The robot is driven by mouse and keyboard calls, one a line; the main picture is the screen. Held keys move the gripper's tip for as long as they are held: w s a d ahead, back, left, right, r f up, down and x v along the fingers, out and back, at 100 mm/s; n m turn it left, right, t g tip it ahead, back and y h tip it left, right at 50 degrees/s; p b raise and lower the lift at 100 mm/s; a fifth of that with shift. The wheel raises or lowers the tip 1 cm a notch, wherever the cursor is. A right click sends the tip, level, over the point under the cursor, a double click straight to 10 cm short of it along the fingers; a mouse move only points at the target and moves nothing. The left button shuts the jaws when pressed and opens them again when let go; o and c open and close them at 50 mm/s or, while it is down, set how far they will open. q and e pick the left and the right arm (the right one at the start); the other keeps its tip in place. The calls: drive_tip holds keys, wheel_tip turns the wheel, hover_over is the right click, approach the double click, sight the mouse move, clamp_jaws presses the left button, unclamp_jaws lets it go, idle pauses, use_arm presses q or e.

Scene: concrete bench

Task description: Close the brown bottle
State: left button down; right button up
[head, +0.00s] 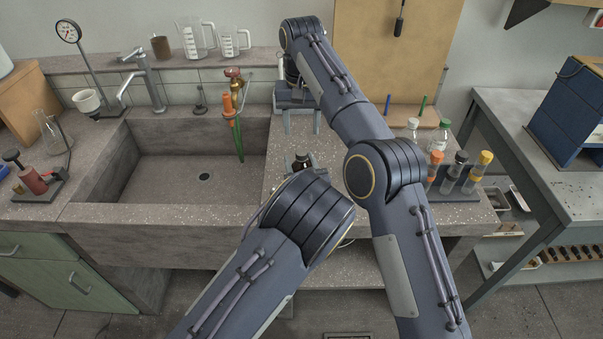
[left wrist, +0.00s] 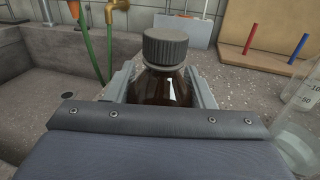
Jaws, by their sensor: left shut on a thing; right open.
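The brown bottle (left wrist: 160,88) stands upright between the fingers of my left gripper (left wrist: 163,82) in the left wrist view. A black ribbed cap (left wrist: 166,47) sits on top of its neck; I cannot tell how tight it is. In the head view only a small dark part of the bottle (head: 302,161) shows above my left arm, which hides most of the left gripper (head: 301,164). My right gripper (head: 301,121) is open and empty, pointing down over the bench beyond the bottle, apart from it.
A sink (head: 205,165) lies to the left, with a tap and a green hose. A rack of capped tubes (head: 460,172) and clear bottles (head: 440,137) stand to the right. A wooden board (head: 385,50) leans at the back. My arms cover much of the bench middle.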

use_arm(q)
drive_tip(key=c, duration=0.6)
unclamp_jaws()
drive_tip(key=shift+b+v, duration=0.5)
drive_tip(key=shift+v, duration=3.4)
use_arm(e)
drive_tip(key=shift+f, duration=0.5)
use_arm(q)
drive_tip(key=shift+d, duration=0.1)
